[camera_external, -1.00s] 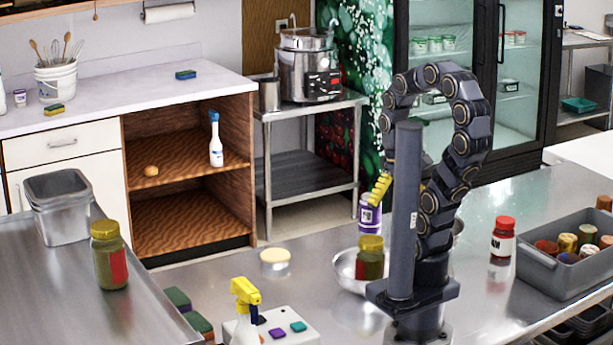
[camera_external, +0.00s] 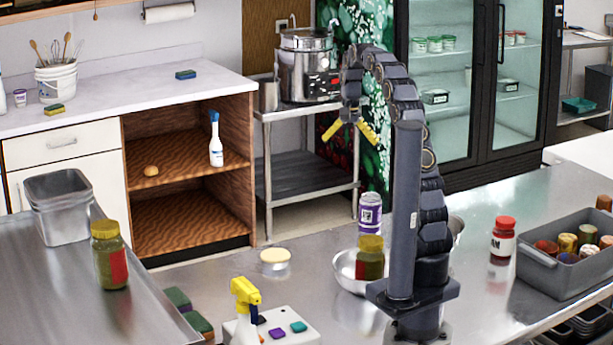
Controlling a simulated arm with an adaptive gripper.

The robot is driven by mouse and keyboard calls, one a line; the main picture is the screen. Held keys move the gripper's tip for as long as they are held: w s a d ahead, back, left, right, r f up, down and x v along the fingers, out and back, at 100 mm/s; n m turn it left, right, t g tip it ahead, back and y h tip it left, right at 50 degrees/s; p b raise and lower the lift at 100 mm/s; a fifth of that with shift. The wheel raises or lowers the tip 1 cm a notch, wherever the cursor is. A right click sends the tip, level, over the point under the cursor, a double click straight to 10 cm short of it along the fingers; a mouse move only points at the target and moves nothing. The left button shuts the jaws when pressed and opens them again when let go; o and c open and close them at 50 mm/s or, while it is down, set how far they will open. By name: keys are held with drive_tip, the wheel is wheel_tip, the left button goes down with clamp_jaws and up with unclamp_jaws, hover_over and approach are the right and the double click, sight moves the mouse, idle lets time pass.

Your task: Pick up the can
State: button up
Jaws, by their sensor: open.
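A purple can (camera_external: 370,207) with a white label stands upright on the steel counter, partly hidden by a jar in front of it. My gripper (camera_external: 350,138) has yellow fingers spread wide and pointing down. It appears open and empty, and in the picture it is above and slightly left of the can, clearly apart from it.
A green jar (camera_external: 370,262) and a metal bowl (camera_external: 346,271) are close in front of the can. A red-capped bottle (camera_external: 503,240) and a grey bin (camera_external: 545,271) with several containers are at right. A pale round container (camera_external: 275,259) is at left. A spray bottle (camera_external: 245,300) stands at the front.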

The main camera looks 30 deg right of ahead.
drive_tip(key=w+d+f+m, duration=0.4)
drive_tip(key=w+d+f, duration=0.4)
drive_tip(key=w, duration=0.1)
drive_tip(key=m, duration=0.4)
hover_over(371, 196)
drive_tip(key=shift+t, duration=0.4)
drive_tip(key=f, duration=0.7)
drive_tip(key=shift+w+a+f, duration=0.1)
drive_tip(key=shift+w+a, duration=0.15)
drive_tip(key=shift+a, duration=0.05)
drive_tip(key=shift+d+f, duration=0.15)
drive_tip(key=shift+f, duration=0.2)
drive_tip(key=shift+s+d+f, duration=0.1)
drive_tip(key=shift+f, duration=1.8)
drive_tip(key=shift+d+f, duration=0.1)
drive_tip(key=shift+f, duration=1.75)
drive_tip(key=c, duration=1.1)
